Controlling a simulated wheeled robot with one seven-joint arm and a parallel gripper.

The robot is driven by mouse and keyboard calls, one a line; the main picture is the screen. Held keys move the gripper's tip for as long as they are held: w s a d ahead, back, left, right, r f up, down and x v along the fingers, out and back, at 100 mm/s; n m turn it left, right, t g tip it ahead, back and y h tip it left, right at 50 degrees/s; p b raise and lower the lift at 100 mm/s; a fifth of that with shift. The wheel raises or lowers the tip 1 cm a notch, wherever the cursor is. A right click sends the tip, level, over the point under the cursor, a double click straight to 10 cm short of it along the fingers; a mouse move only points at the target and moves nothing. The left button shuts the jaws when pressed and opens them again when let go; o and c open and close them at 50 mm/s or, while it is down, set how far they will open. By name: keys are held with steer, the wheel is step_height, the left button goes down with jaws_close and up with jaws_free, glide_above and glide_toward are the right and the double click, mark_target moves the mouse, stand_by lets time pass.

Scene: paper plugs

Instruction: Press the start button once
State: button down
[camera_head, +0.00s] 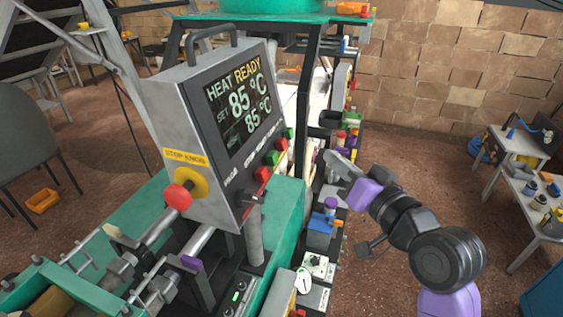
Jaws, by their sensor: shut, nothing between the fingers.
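A grey control box (162,95) stands on the green machine, its screen (242,103) reading HEAT READY, SET 85 °C and 85 °C. A slanted row of small buttons runs below the screen. A green button (290,132) is at the far end, with red buttons (262,173) nearer. Their small labels are too blurred to tell which is the start button. A black knob (250,197) sits at the near end. My gripper (329,156) is shut and empty, to the right of the button row and apart from it, pointing up and left.
A large red stop button (178,195) on a yellow base juts from the box's left side. A bar handle (211,38) tops the box. Small machine parts, including a blue block (320,228), lie below my arm. A side table (518,150) stands at right.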

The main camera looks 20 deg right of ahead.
mark_target(272, 159)
steer(key=shift+a+f, duration=0.1)
stand_by(0.3)
steer(key=w+a+f, duration=0.2)
steer(key=w+a, duration=0.3)
steer(key=a, duration=0.1)
steer(key=shift+a, duration=0.35)
steer(key=shift+a, duration=0.1)
stand_by(2.0)
steer(key=shift+w+a+f, duration=0.1)
steer(key=shift+w+a, duration=0.15)
steer(key=shift+w+a+f, duration=0.15)
steer(key=shift+w+a, duration=0.1)
steer(key=shift+a, duration=0.15)
stand_by(0.9)
steer(key=shift+d, duration=0.1)
steer(key=shift+s+d+r+p, duration=0.25)
steer(key=shift+s+d+p, duration=0.1)
steer(key=shift+s+d, duration=0.25)
